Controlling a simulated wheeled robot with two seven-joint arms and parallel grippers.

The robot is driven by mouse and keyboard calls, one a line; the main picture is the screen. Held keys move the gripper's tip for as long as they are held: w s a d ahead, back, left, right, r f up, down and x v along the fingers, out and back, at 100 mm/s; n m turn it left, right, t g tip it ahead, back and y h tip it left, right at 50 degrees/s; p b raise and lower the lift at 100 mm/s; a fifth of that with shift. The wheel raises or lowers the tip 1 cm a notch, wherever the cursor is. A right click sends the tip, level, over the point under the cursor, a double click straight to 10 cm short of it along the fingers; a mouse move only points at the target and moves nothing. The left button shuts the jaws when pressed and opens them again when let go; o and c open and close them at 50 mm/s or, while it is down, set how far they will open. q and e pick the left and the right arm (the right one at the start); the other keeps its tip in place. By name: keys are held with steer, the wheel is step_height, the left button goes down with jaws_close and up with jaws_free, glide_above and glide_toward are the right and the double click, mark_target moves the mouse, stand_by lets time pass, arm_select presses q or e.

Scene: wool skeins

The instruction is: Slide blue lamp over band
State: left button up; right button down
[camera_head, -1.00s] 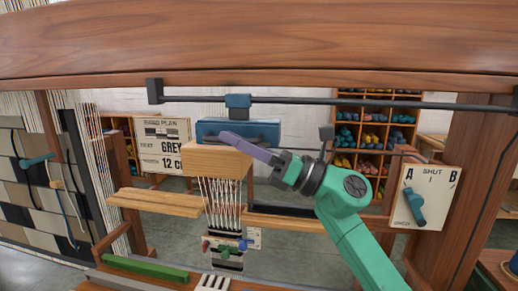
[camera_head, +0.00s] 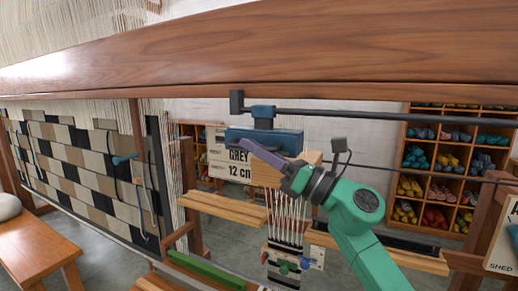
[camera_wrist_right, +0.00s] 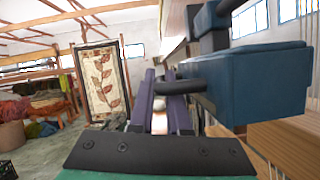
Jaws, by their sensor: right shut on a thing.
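The blue lamp (camera_head: 285,139) hangs from a dark rail (camera_head: 360,115) by a blue slider (camera_head: 263,117), close to the rail's left end bracket. In the right wrist view, the lamp (camera_wrist_right: 262,84) fills the right side. My right gripper (camera_head: 262,152) has purple fingers shut on the lamp's dark handle (camera_wrist_right: 180,87). A checkered woven cloth (camera_head: 70,165) stands at the left. I cannot tell which part is the band. My left gripper is not in view.
A thick wooden beam (camera_head: 300,50) crosses above the rail. A sign reading GREY 12 (camera_head: 219,167) stands behind the lamp. Shelves of skeins (camera_head: 450,170) stand at the back right. A wooden bench (camera_head: 35,245) is at the lower left.

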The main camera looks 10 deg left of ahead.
steer(key=c, duration=1)
jaws_free()
steer(key=shift+r, duration=0.1)
steer(key=shift+o, duration=0.6)
steer(key=shift+a, duration=0.25)
steer(key=shift+d, duration=0.1)
steer(key=b+v, duration=0.4)
steer(key=v, duration=1)
steer(key=shift+d+b, duration=0.15)
steer(key=shift+b, duration=0.25)
steer(key=shift+s, duration=0.1)
